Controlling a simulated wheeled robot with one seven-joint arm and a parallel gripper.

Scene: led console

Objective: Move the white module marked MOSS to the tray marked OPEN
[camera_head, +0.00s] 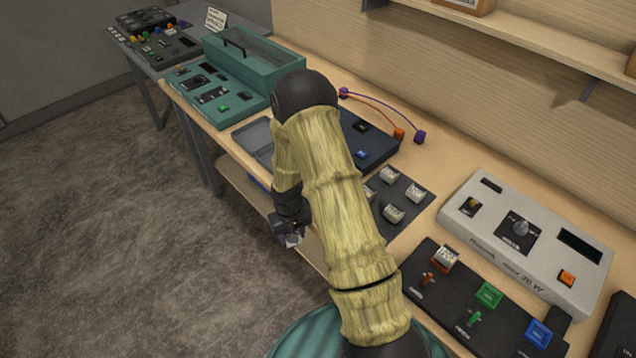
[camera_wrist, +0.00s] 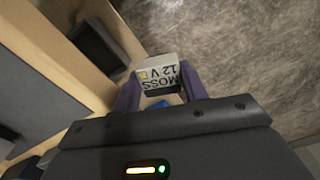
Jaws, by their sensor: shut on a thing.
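The white module marked MOSS 12 V (camera_wrist: 158,72) is between the two purple fingers of my gripper (camera_wrist: 160,88) in the wrist view, its lettering upside down there. My gripper is shut on it. In the head view my gripper (camera_head: 290,236) hangs beyond the bench's front edge, over the floor side, with a small pale part of the module (camera_head: 293,240) showing below it. No tray marked OPEN is legible. A grey shallow tray (camera_head: 251,134) lies at the bench's front edge, partly hidden by my arm; no marking on it can be read.
Several white modules (camera_head: 393,213) sit on a dark panel right of my arm. A teal console (camera_head: 217,95) stands behind the grey tray. A black panel with coloured switches (camera_head: 457,300) and a beige power unit (camera_head: 530,240) lie at right. Open floor (camera_head: 110,240) is at left.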

